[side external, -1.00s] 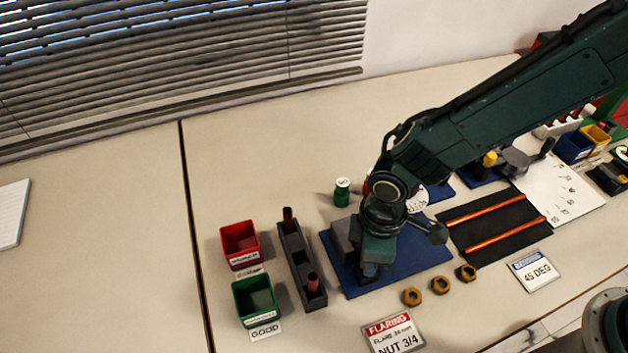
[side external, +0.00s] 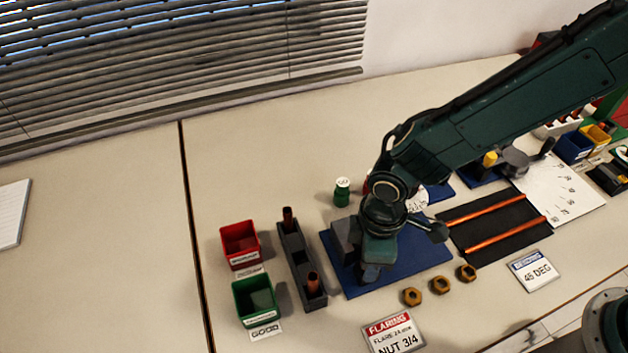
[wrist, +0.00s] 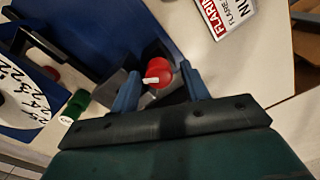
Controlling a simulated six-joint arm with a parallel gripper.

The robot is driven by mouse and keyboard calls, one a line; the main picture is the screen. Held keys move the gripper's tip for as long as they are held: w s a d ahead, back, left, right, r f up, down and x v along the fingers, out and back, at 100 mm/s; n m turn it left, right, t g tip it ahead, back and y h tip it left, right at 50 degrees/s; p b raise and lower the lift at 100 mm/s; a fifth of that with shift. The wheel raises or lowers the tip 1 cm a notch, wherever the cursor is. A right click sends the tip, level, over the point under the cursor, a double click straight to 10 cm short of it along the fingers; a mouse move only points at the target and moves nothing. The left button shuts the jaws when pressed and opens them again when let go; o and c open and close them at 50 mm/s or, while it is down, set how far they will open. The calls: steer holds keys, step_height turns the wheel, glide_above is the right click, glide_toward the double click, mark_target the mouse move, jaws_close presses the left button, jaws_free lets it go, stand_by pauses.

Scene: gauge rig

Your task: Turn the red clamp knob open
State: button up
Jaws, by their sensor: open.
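The red clamp knob (wrist: 160,73) shows in the wrist view with a white mark on its face. It sits on a grey block (wrist: 120,85) on the blue base plate (wrist: 90,25). My gripper (wrist: 160,88) is open, with one blue finger on each side of the knob; I cannot tell whether either finger touches it. In the side external view my gripper (side external: 370,272) points down over the blue base plate (side external: 415,258), beside the grey block (side external: 345,238). There my gripper and wrist hide the knob.
A grey rack (side external: 298,262) with copper pieces, a red bin (side external: 240,243) and a green bin (side external: 254,300) stand to the left. A green bottle (side external: 342,194) stands behind the plate. Brass nuts (side external: 440,285) and a flaring sign (side external: 393,334) lie in front.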

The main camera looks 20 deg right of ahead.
steer(key=shift+w+d+m, duration=0.1)
steer(key=shift+d+m, duration=0.05)
steer(key=shift+m, duration=0.35)
steer(key=m, duration=0.3)
steer(key=shift+d+m, duration=0.15)
steer(key=shift+m, duration=0.15)
steer(key=m, duration=0.3)
steer(key=shift+a, duration=0.2)
steer(key=m, duration=0.4)
steer(key=shift+m, duration=0.3)
steer(key=m, duration=0.3)
steer(key=shift+r+m, duration=0.15)
steer(key=shift+m, duration=0.15)
step_height(320, 180, up, 14)
steer(key=s+d+r+t, duration=0.1)
steer(key=d+r, duration=0.4)
steer(key=d, duration=0.3)
steer(key=d+r+n+t+y, duration=0.1)
steer(key=d+r+t, duration=0.1)
steer(key=d+r, duration=0.4)
steer(key=shift+s+d, duration=0.4)
steer(key=shift+d, duration=0.85)
